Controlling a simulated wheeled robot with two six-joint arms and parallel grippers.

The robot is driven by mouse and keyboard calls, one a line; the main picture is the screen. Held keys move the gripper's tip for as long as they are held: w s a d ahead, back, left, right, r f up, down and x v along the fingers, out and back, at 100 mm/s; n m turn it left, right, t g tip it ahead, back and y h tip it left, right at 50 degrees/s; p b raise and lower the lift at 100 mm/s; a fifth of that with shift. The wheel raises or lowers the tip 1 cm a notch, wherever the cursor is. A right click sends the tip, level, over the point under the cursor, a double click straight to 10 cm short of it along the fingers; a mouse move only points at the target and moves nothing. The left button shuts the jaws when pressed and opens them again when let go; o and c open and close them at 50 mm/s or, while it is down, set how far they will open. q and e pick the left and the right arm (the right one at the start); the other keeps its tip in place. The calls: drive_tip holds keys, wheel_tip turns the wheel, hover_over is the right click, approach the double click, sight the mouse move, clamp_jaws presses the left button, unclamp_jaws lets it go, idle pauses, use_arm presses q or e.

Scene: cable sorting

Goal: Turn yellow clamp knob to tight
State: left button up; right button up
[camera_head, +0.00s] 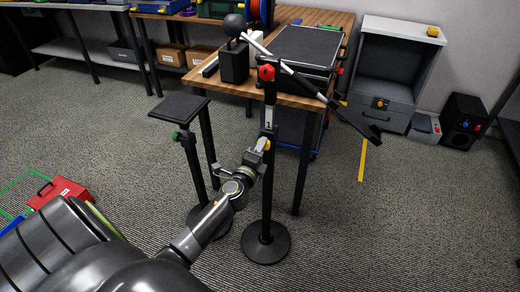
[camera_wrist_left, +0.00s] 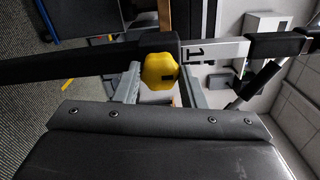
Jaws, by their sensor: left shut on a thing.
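The yellow clamp knob (camera_head: 266,145) sits on the upright black pole (camera_head: 267,190) of a stand with a round base. In the left wrist view the knob (camera_wrist_left: 160,71) is lobed and lies between my grey fingers, against the pole's black collar. My left gripper (camera_head: 261,148) reaches the pole from the lower left and is shut on the knob. A white label marked 1 (camera_head: 268,118) is just above the knob. Whether the clamp is tight cannot be told. My right gripper is not in view.
A red knob (camera_head: 266,72) joins the pole to a slanting boom (camera_head: 318,92) above. A second stand with a flat black top (camera_head: 179,107) is to the left. A wooden table (camera_head: 290,98) is behind. A red box (camera_head: 60,192) lies at far left. Floor at right is mostly clear.

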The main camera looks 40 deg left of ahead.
use_arm(q)
drive_tip(key=shift+f, duration=0.1)
drive_tip(key=o, duration=0.8)
drive_tip(key=shift+o, duration=1)
drive_tip(key=b+v, duration=0.1)
drive_tip(key=v, duration=1.6)
drive_tip(key=shift+s, duration=0.25)
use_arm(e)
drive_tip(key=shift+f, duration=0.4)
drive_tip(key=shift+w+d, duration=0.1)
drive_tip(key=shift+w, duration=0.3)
